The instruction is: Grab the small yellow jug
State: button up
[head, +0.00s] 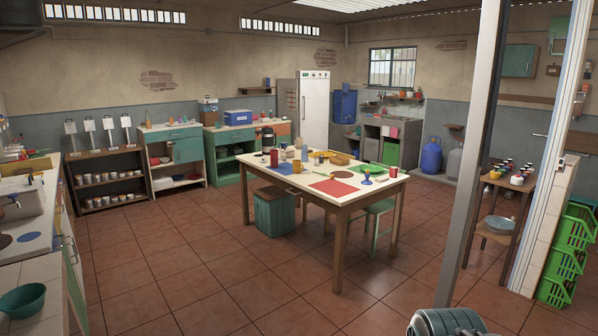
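A small yellow vessel (297,167), which looks like a jug or mug, stands upright on the cream-topped table in the middle of the room. It is among other tableware, near the table's middle. Another small yellow item (494,174) sits on the wooden shelf unit at the right; its shape is too small to tell. My gripper is not in view, so its state and its distance from the yellow vessel do not show.
The wooden table (342,196) carries cups, a red mat and plates. A teal box stool (272,211) and a green stool (378,207) stand beside it. A white post (476,140) rises at the right. The tiled floor (190,262) is clear at front left.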

aim_at(297, 164)
jog(key=u, duration=0.35)
jog(key=i, duration=1)
jog(key=u, duration=0.5)
jog(key=i, duration=1.6)
jog(key=u, duration=0.25)
jog(key=i, duration=3.05)
jog(key=z, duration=1.05)
jog(key=i, duration=1.05)
jog(key=z, duration=1.75)
jog(key=i, duration=0.9)
jog(key=z, duration=0.5)
